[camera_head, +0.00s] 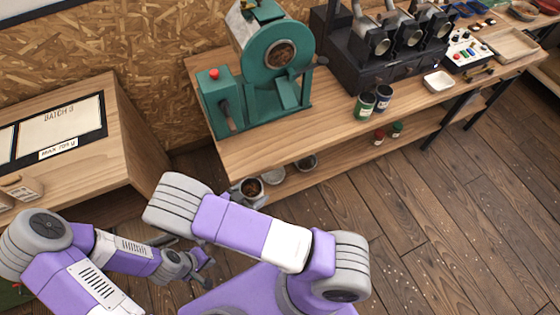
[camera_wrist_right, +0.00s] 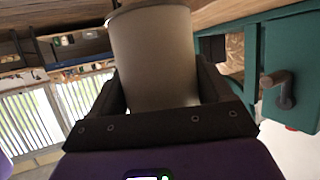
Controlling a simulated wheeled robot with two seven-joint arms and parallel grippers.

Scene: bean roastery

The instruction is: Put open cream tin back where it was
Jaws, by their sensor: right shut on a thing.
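The open cream tin (camera_wrist_right: 153,60) is between the two dark fingers of my right gripper (camera_wrist_right: 160,85) in the right wrist view. The gripper is shut on its sides. In the head view, the tin (camera_head: 249,189) shows beside the front of the roaster bench, with dark contents inside its round open top. My right arm hides most of that gripper there. My left gripper (camera_head: 204,268) is low over the floor at the left, away from the tin; its finger gap is unclear.
The wooden bench (camera_head: 235,153) carries a teal roaster (camera_head: 270,50). Bowls (camera_head: 306,163) stand on its lower shelf near the tin. A green tin (camera_head: 364,105) and a dark tin (camera_head: 383,97) stand on top. A slanted board desk (camera_head: 90,160) is at the left.

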